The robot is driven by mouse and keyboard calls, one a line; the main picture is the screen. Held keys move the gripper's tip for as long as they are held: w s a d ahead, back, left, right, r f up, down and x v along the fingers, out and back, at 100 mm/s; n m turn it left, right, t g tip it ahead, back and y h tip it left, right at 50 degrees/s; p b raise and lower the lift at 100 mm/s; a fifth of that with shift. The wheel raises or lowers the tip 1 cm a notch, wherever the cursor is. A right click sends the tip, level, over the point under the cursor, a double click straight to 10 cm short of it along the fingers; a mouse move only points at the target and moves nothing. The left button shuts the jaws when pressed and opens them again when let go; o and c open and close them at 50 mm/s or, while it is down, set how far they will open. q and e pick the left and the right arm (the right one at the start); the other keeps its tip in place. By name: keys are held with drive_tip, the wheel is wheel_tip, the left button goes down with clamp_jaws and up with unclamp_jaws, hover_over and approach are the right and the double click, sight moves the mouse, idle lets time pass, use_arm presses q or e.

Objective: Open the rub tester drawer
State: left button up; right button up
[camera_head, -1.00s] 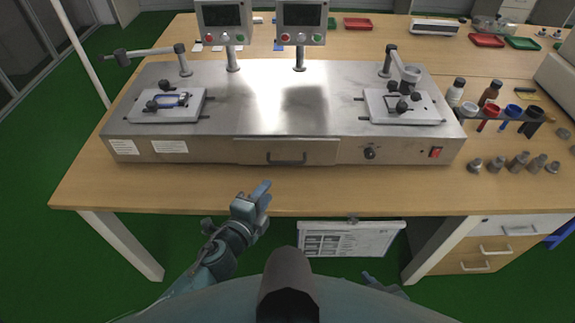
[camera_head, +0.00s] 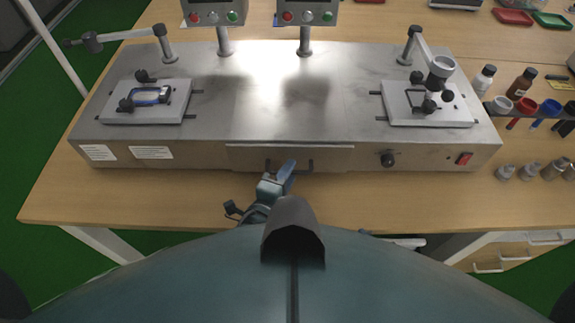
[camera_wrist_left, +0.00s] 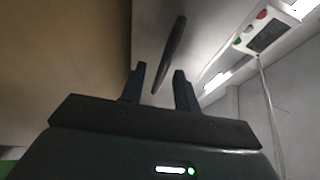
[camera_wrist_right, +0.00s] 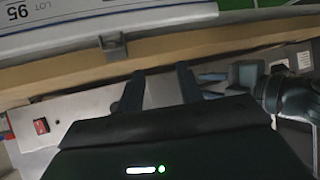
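The rub tester (camera_head: 285,110) is a wide metal box on the wooden table. Its drawer (camera_head: 243,158) is in the middle of the front face and looks shut. The dark drawer handle (camera_head: 311,165) is partly hidden behind my left gripper (camera_head: 282,175). In the left wrist view the handle (camera_wrist_left: 171,52) is a dark bar between the spread fingers of my left gripper (camera_wrist_left: 159,84), with gaps beside it. My right gripper (camera_wrist_right: 158,88) shows in the right wrist view with fingers apart and nothing between them, low near the table edge.
The tester's front also carries a black knob (camera_head: 388,159) and a red switch (camera_head: 464,158) right of the drawer. Several small metal weights (camera_head: 528,168) and a tube rack (camera_head: 497,109) stand at the right. The table strip (camera_head: 150,200) before the tester's left side is clear.

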use_arm(q)
drive_tip(key=shift+c, duration=0.3)
clamp_jaws()
idle(0.4)
